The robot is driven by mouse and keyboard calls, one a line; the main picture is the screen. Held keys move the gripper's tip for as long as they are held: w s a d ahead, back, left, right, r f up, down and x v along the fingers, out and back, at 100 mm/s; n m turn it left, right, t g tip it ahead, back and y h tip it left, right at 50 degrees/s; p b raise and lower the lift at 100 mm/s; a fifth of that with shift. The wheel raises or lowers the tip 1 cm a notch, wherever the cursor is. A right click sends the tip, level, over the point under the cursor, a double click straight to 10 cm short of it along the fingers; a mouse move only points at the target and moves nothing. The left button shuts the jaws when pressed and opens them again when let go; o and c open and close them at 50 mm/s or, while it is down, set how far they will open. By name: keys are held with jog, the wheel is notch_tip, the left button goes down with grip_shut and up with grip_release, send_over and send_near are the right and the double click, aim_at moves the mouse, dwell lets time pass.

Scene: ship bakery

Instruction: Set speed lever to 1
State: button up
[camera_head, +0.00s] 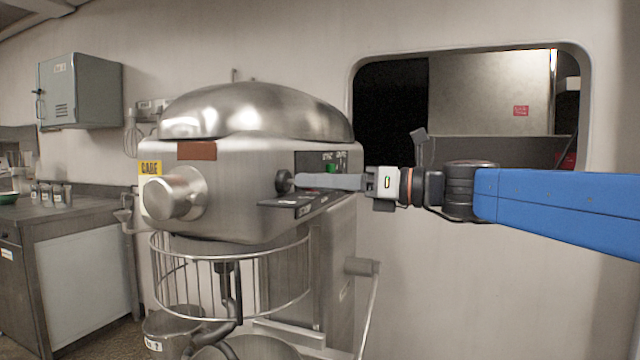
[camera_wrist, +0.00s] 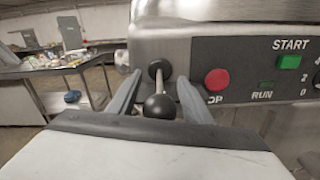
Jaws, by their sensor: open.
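The mixer (camera_head: 240,190) stands in front of me, a large steel machine with a domed top. In the wrist view the speed lever (camera_wrist: 159,107), a thin rod with a black ball knob, sticks out of a black round boss (camera_wrist: 159,68) on the machine face. My gripper (camera_wrist: 160,77) is open, with one grey finger on each side of the lever. I cannot tell whether either finger touches it. In the head view my gripper (camera_head: 298,181) reaches the panel from the right, and its fingers hide the lever knob.
The control panel (camera_wrist: 265,70) has a green START button (camera_wrist: 288,63), a red button (camera_wrist: 217,79) with a partly hidden label, and a scale showing 2 and 0. A steel ledge (camera_head: 290,200) lies just below my gripper. A wire bowl guard (camera_head: 230,275) is lower down.

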aim_at(323, 195)
jog(key=shift+c, duration=0.6)
grip_shut()
jog(key=shift+w+g, duration=0.15)
jog(key=shift+g, duration=0.15)
jog(key=shift+w+d+n+g+y, duration=0.15)
jog(key=shift+w+n+g, duration=0.6)
jog(key=shift+g, duration=0.6)
jog(key=shift+w+a+n+g+y, duration=0.1)
jog(key=shift+w+n+g, duration=0.3)
jog(key=shift+n+g, duration=0.85)
jog(key=shift+w+d+n+g+y, duration=0.15)
jog(key=shift+w+n+g, duration=0.5)
jog(key=shift+g, duration=0.85)
jog(key=shift+n, duration=0.25)
jog(key=shift+o, duration=0.6)
grip_release()
jog(key=shift+a, duration=0.1)
